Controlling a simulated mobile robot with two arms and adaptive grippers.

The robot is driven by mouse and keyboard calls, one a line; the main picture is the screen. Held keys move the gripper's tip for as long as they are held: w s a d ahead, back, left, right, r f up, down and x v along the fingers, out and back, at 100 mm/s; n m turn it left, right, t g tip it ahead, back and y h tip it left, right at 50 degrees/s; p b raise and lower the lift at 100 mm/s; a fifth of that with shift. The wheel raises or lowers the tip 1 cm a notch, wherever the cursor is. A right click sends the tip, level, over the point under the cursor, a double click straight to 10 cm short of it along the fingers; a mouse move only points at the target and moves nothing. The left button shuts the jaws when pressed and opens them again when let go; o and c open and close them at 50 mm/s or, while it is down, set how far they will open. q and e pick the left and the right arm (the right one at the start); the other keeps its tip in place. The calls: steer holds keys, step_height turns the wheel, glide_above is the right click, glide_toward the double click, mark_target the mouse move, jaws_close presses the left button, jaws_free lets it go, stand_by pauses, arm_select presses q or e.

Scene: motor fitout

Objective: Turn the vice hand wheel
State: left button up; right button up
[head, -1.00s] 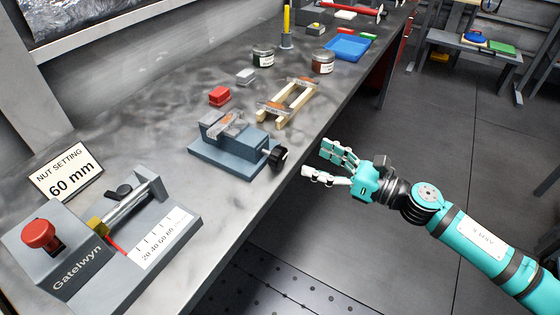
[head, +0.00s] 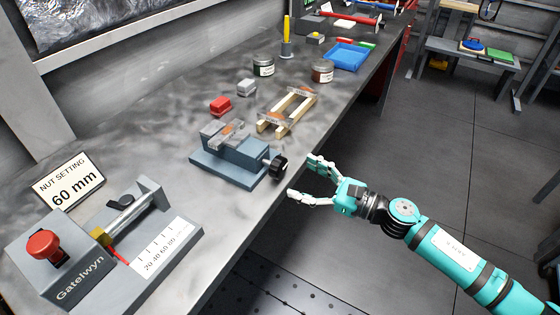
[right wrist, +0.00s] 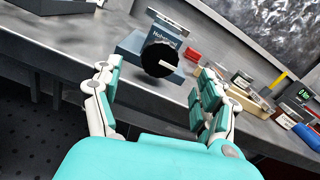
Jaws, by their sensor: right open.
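The vice (right wrist: 131,43) is behind the wheel. My left gripper is not in view.
A nut-setting fixture with a red knob (head: 43,244) and a "60 mm" card (head: 69,187) stand at left. A wooden frame (head: 288,110), red block (head: 220,105), jars (head: 322,72) and blue tray (head: 347,57) lie behind the vice. Floor right of the bench is free.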

mark_target(283, 169)
steer(key=p+x, duration=0.1)
steer(key=x, duration=0.6)
steer(key=c, duration=1.2)
steer(key=shift+m, duration=0.3)
steer(key=m, duration=0.3)
steer(key=shift+p, duration=0.4)
steer(key=shift+m+p, duration=0.3)
steer(key=shift+m, duration=1.3)
